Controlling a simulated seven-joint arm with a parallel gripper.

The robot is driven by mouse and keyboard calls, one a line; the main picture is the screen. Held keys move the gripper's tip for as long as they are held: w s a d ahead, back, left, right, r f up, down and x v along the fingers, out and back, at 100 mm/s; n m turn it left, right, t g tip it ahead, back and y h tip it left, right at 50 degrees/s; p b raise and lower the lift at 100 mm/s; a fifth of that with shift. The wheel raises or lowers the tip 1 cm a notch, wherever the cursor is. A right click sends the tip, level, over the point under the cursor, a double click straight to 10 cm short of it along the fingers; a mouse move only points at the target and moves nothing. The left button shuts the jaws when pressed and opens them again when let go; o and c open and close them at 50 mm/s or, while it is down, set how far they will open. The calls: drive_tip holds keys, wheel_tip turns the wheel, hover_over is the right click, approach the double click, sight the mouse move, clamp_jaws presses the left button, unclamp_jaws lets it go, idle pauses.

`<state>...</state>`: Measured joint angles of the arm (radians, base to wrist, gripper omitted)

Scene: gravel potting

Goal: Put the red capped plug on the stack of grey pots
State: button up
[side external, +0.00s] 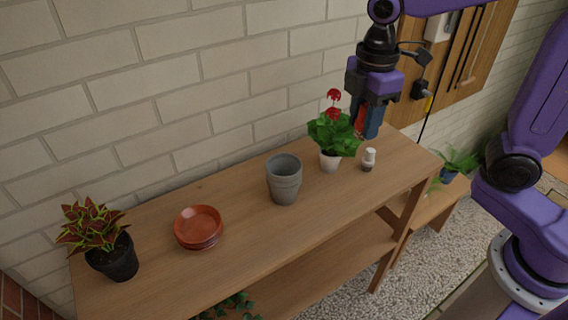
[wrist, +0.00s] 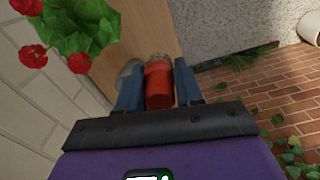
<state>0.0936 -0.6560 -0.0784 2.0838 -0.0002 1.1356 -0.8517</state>
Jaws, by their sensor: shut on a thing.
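The stack of grey pots (side external: 284,183) stands upright on the wooden bench, near the middle in the side view. My gripper (side external: 367,122) is above the right part of the bench, behind and to the right of the red-flowered plant. It is shut on the red capped plug (side external: 360,120), which is partly hidden by the plant and a finger. In the wrist view, the red plug (wrist: 158,86) sits between the two blue fingers of my gripper (wrist: 158,92). The stack is to the left of the gripper in the side view.
A red-flowered plant in a pale pot (side external: 330,161) stands between my gripper and the stack. A small white-topped plug (side external: 369,158) is beside it. Terracotta saucers (side external: 198,226) and a dark-potted plant (side external: 113,257) are further left. A brick wall runs behind the bench.

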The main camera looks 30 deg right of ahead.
drive_tip(key=a+r, duration=0.2)
drive_tip(key=a, duration=0.2)
approach(284, 164)
drive_tip(key=shift+s+d+f, duration=0.2)
drive_tip(key=shift+s+f, duration=0.35)
drive_tip(key=shift+s, duration=0.05)
drive_tip(key=shift+w+a+f, duration=0.3)
drive_tip(key=shift+w+f, duration=0.3)
drive_tip(key=shift+f, duration=1.65)
drive_tip(key=shift+f, duration=0.15)
drive_tip(key=o, duration=1)
